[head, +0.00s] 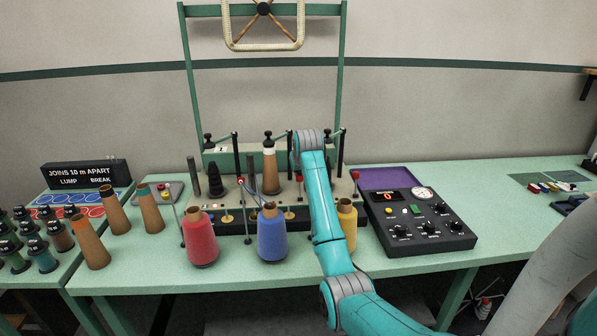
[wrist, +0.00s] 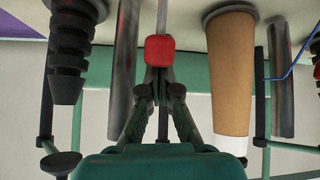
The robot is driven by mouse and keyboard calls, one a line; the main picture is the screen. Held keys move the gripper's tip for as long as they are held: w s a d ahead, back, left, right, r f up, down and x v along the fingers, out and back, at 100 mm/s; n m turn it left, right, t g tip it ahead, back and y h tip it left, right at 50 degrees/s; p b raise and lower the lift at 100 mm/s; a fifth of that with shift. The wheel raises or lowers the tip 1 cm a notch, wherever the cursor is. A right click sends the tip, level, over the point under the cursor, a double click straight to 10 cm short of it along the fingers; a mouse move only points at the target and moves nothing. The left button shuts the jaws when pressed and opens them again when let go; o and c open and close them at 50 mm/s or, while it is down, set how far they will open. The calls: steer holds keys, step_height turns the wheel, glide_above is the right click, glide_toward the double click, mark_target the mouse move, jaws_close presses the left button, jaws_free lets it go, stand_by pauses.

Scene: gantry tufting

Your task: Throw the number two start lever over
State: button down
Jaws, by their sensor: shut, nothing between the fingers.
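The start levers on the machine (head: 228,190) end in red knobs: one left (head: 240,181), one middle (head: 299,178) just left of my arm, one right (head: 355,174). A "1" plate shows at the left of the green panel; no "2" is readable. In the wrist view a red knob (wrist: 160,48) on a thin metal rod is right at the tips of my gripper (wrist: 160,85). It looks like the middle lever. My gripper is shut with nothing between its fingers; whether it touches the knob I cannot tell. In the head view my arm hides the gripper.
A brown cone (wrist: 231,70) and grey posts (wrist: 123,70) flank the knob closely. Red (head: 200,240), blue (head: 272,235) and yellow (head: 347,222) yarn cones stand in front. A black control box (head: 420,222) is at right. The bench further right is mostly clear.

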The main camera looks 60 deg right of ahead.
stand_by(0.3)
step_height(320, 180, up, 10)
stand_by(0.6)
steer(key=shift+s+a+f+g+y, duration=0.35)
steer(key=shift+s+a+g+y, duration=0.2)
steer(key=shift+a, duration=0.25)
steer(key=shift+f, duration=0.1)
